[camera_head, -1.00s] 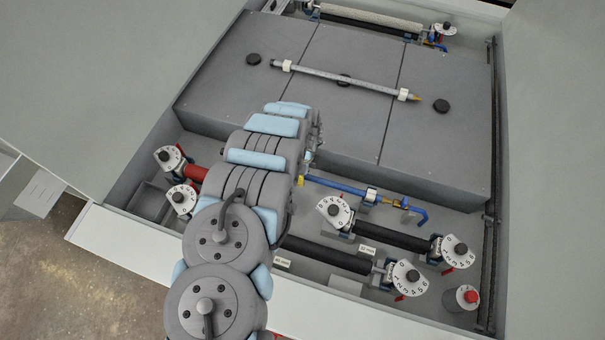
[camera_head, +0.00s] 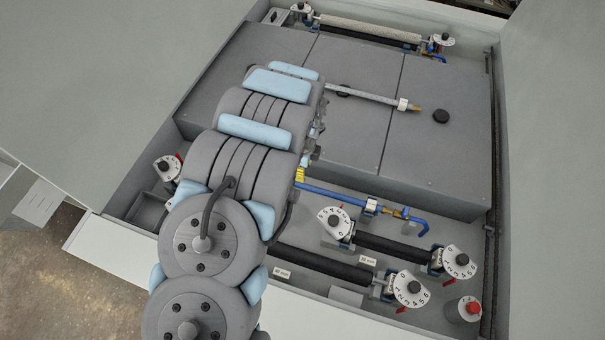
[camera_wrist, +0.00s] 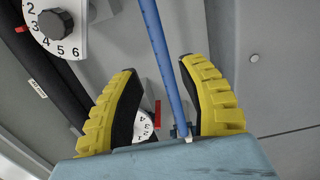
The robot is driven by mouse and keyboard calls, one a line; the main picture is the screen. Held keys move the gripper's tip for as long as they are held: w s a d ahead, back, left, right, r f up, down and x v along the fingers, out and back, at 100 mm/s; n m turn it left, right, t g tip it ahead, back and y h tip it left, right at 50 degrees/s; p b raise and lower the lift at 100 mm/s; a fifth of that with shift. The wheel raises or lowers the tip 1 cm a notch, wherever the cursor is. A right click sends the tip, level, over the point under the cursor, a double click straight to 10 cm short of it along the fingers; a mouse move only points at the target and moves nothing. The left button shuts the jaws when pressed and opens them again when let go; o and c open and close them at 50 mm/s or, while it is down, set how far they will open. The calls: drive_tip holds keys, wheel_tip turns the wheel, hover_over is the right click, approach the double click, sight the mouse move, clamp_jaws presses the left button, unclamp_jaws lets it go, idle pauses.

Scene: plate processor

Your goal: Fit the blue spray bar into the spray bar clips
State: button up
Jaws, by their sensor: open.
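The blue spray bar (camera_head: 335,197) lies across the tray's middle in the head view, with a white collar (camera_head: 371,206) and a brass fitting near its right end. Its left part is hidden behind my arm. My gripper (camera_wrist: 160,68) is open in the wrist view, with the blue bar (camera_wrist: 160,45) running between its yellow fingers, apart from both pads. In the head view, only a little yellow of my gripper shows beside my arm. A blue clip-like holder (camera_wrist: 180,131) shows at the bar's lower end in the wrist view; whether the bar sits in it I cannot tell.
A blue elbow pipe (camera_head: 418,225) lies right of the bar. Black rollers (camera_head: 395,248) with numbered dials (camera_head: 333,222) stand in front. A grey bar (camera_head: 370,95) rests on the raised grey covers (camera_head: 440,160) behind. Tray walls enclose all this.

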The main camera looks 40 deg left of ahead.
drive_tip(key=shift+r+p, duration=0.45)
drive_tip(key=shift+r, duration=0.85)
